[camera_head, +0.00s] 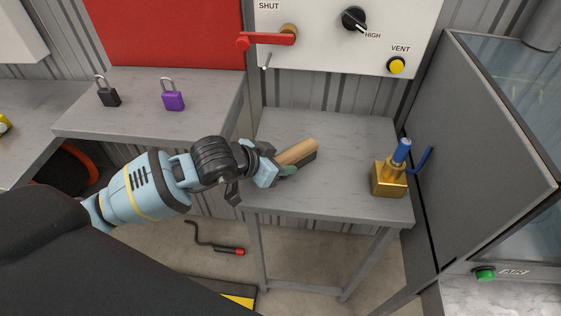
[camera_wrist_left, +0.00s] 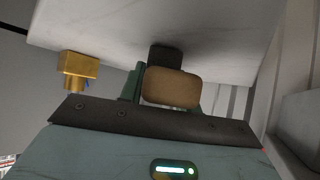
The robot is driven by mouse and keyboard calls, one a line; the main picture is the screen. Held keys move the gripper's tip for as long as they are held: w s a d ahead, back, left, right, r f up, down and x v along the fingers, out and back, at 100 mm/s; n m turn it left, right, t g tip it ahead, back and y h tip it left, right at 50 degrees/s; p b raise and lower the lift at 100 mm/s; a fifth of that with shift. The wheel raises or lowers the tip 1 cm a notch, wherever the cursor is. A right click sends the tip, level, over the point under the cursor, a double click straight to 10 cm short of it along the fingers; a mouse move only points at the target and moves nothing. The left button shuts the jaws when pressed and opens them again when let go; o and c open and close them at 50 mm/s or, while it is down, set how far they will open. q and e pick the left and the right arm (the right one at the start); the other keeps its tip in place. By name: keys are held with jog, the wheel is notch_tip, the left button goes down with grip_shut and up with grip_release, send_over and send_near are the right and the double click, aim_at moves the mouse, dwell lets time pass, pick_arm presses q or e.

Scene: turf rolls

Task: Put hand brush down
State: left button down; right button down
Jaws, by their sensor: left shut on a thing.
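The hand brush (camera_head: 298,151) has a tan wooden block and a dark bristle side. My left gripper (camera_head: 283,168) is shut on it, over the left part of the small grey table (camera_head: 330,194). In the left wrist view the end of the brush (camera_wrist_left: 172,87) sits between the green fingers, with the table top (camera_wrist_left: 222,40) close by. I cannot tell whether the brush touches the table. My right gripper is not in view.
A brass block with a blue-topped stem (camera_head: 389,179) stands at the table's right side. A grey panel (camera_head: 480,150) rises to the right. A black padlock (camera_head: 108,96) and a purple padlock (camera_head: 173,99) lie on the left bench. The table's middle is clear.

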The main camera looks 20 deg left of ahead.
pick_arm(q)
jog(key=shift+f, duration=0.1)
jog(key=shift+f, duration=0.15)
jog(key=c, duration=1)
grip_release()
jog(key=shift+r, duration=0.2)
jog(key=shift+a+r, duration=0.1)
jog(key=shift+r, duration=0.1)
jog(key=v, duration=1.1)
jog(key=shift+s+r+b, duration=0.2)
jog(key=shift+s+b, duration=0.1)
jog(key=shift+s, duration=0.1)
